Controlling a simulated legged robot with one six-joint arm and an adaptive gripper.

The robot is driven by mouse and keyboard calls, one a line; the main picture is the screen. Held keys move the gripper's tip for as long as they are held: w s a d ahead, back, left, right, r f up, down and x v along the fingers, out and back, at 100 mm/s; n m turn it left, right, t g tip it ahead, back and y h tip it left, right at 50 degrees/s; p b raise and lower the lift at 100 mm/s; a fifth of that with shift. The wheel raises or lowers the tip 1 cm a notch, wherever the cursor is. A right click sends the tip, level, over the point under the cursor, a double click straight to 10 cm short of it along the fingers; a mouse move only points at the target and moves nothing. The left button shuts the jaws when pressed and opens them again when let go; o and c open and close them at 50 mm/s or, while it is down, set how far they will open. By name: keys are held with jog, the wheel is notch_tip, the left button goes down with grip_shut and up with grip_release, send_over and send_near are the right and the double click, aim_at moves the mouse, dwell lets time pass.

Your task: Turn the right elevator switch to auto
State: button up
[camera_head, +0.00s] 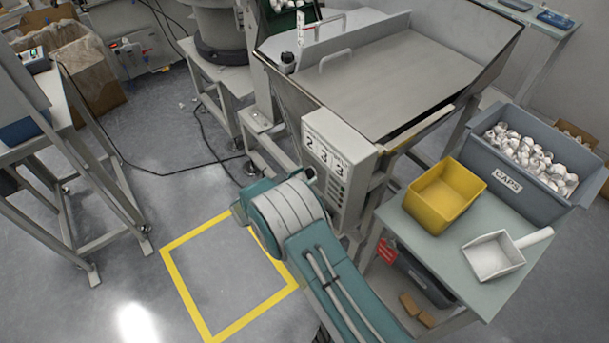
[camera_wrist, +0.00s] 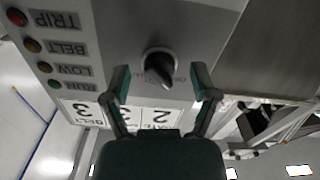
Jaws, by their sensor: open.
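In the wrist view, which is upside down, a black rotary switch (camera_wrist: 159,66) sits on a grey control panel (camera_wrist: 115,40). Small lettering beside the knob is too blurred to read, so its setting is unclear. My gripper (camera_wrist: 160,74) is open, its two teal fingers apart on either side of the knob, with no clear grip on it. In the head view, the control box (camera_head: 340,165) with several number labels is mounted on the hopper machine. My teal and grey arm reaches up to it and hides the gripper and the switch there.
Indicator lights (camera_wrist: 34,46) labelled TRIP, BELT, LOW and RUN line the panel's left side. A table (camera_head: 440,262) at the right bears a yellow bin (camera_head: 444,196) and white scoop (camera_head: 495,256). A grey CAPS bin (camera_head: 505,185) stands behind. A yellow floor square (camera_head: 200,318) is empty.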

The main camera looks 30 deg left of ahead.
grip_shut()
jog(key=shift+a+m, duration=0.1)
jog(key=shift+m, duration=4.2)
grip_release()
jog(key=shift+a, duration=0.1)
